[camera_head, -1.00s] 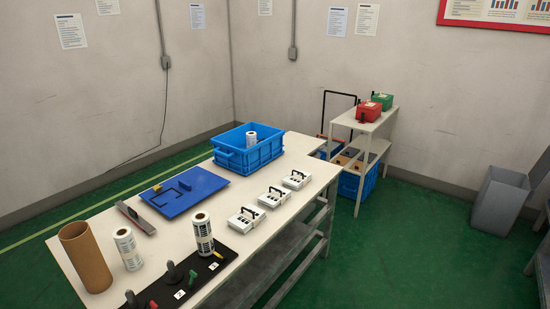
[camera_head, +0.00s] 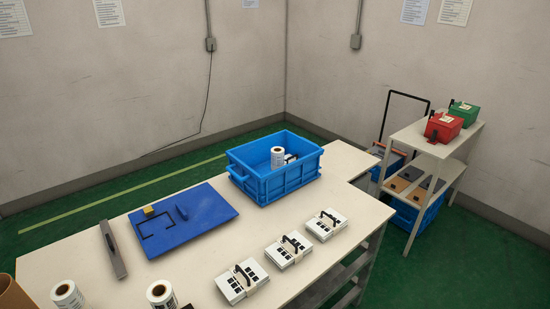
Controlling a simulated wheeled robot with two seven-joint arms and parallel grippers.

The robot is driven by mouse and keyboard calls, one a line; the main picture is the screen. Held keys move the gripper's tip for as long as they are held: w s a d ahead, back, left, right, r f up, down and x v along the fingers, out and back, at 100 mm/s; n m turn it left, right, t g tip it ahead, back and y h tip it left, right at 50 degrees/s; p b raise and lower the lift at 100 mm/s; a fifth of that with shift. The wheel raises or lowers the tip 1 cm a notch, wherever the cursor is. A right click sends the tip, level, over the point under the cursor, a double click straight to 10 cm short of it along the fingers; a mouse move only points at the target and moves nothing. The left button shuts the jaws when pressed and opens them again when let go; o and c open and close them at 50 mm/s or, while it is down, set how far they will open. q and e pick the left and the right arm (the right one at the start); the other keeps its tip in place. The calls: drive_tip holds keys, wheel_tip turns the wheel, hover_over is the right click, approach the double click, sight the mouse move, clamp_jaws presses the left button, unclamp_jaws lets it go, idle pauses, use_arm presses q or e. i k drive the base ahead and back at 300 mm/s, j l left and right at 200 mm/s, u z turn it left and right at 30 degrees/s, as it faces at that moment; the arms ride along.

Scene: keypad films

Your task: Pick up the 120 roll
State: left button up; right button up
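Three label rolls show, and I cannot read which is the 120 roll. One white roll with a brown core (camera_head: 277,157) stands in the blue crate (camera_head: 268,190) on the table, its lower part hidden by the crate wall. A second roll (camera_head: 67,295) and a third roll (camera_head: 161,294) stand on the table at the bottom edge, both cut off by the frame. Neither of my grippers is in view.
A side shelf (camera_head: 440,150) with red and green boxes stands at right.

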sight(277, 153)
drive_tip(key=i+l+u, duration=0.2)
drive_tip(key=i+l, duration=0.15)
drive_tip(key=l, duration=0.25)
drive_tip(key=i+l+u, duration=0.1)
drive_tip(key=l, duration=0.25)
drive_tip(key=k, duration=0.35)
drive_tip(key=i+l, duration=0.2)
drive_tip(key=l, duration=0.15)
drive_tip(key=i+l, duration=0.15)
drive_tip(key=l, duration=0.25)
drive_tip(key=i+l, duration=0.2)
drive_tip(key=l, duration=0.15)
drive_tip(key=i+l+u, duration=0.1)
drive_tip(key=l, duration=0.25)
drive_tip(key=i, duration=0.05)
